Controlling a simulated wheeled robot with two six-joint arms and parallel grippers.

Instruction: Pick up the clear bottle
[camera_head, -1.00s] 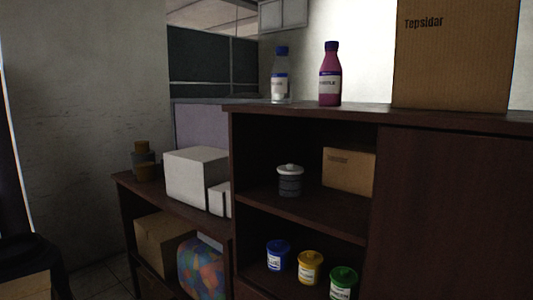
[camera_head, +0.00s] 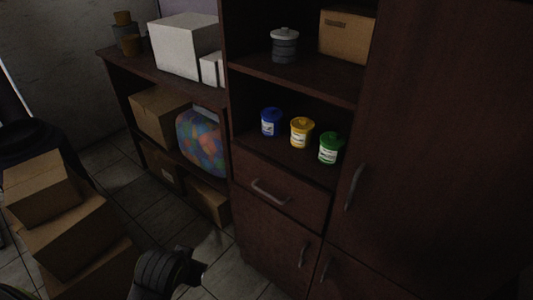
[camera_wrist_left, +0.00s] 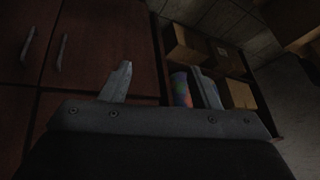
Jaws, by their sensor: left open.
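The clear bottle is out of both current views; the cabinet top is above the upper edge of the head view. My left gripper (camera_wrist_left: 161,68) shows in the left wrist view with its two fingers spread wide and nothing between them. Beyond it are the dark cabinet doors and the low shelf. A dark part of my arm shows low in the head view, in front of the cabinet; its fingers cannot be made out there. My right gripper is not in view.
The dark wooden cabinet (camera_head: 440,150) holds blue (camera_head: 270,122), yellow (camera_head: 302,132) and green (camera_head: 330,148) tubs and a grey jar (camera_head: 284,46). Cardboard boxes (camera_head: 70,230) are stacked at lower left.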

